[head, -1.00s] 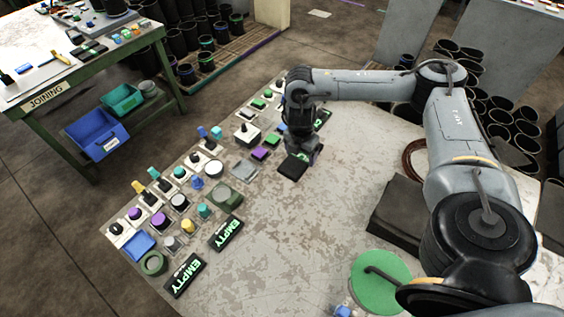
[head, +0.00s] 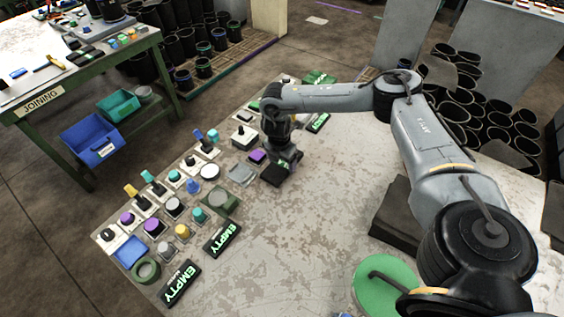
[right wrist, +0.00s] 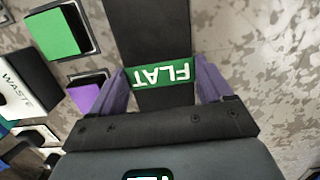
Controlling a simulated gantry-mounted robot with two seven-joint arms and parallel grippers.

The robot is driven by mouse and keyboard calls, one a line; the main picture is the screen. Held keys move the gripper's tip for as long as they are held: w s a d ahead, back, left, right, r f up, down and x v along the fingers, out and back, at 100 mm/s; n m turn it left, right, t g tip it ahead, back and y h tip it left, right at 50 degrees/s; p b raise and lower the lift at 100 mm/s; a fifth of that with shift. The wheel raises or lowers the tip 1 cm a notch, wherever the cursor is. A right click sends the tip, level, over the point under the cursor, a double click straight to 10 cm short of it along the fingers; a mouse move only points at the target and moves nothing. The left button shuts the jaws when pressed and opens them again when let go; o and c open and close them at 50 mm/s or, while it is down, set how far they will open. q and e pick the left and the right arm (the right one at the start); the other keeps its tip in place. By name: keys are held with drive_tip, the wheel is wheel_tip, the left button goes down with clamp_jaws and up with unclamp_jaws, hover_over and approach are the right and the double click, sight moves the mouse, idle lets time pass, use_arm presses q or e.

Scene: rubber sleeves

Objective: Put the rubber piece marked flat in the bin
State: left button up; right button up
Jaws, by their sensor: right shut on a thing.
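The rubber piece marked FLAT (right wrist: 162,75) is a black strip with a green label, between the purple fingers of my right gripper (right wrist: 160,88). The label reads upside down in the right wrist view. In the head view my right gripper (head: 284,160) holds the black piece (head: 272,177) low over the worn table, beside the control panel; I cannot tell whether it touches the surface. A blue bin (head: 88,143) and a teal bin (head: 117,104) sit on the shelf under the green JOINING table at left. My left gripper is not in view.
Buttons and levers line the table's left edge; a purple button (head: 257,156) is close to my gripper. Two black EMPTY pieces (head: 222,239) lie at lower left. A green disc (head: 385,290) is at lower right. The table's middle (head: 290,230) is clear.

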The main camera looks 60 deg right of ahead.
sight(280, 166)
drive_tip(key=shift+f, duration=0.1)
drive_tip(key=o, duration=1.3)
drive_tip(key=shift+r, duration=0.5)
drive_tip(key=shift+w+a+r+p, duration=0.1)
drive_tip(key=shift+a+r+p, duration=0.15)
drive_tip(key=shift+r+p, duration=1.25)
drive_tip(key=shift+s+a+r+p, duration=0.15)
drive_tip(key=shift+r+p, duration=0.55)
drive_tip(key=shift+r, duration=1.55)
drive_tip(key=shift+w+a+r+p, duration=0.15)
drive_tip(key=shift+a+r+p, duration=0.15)
drive_tip(key=shift+r+p, duration=1.2)
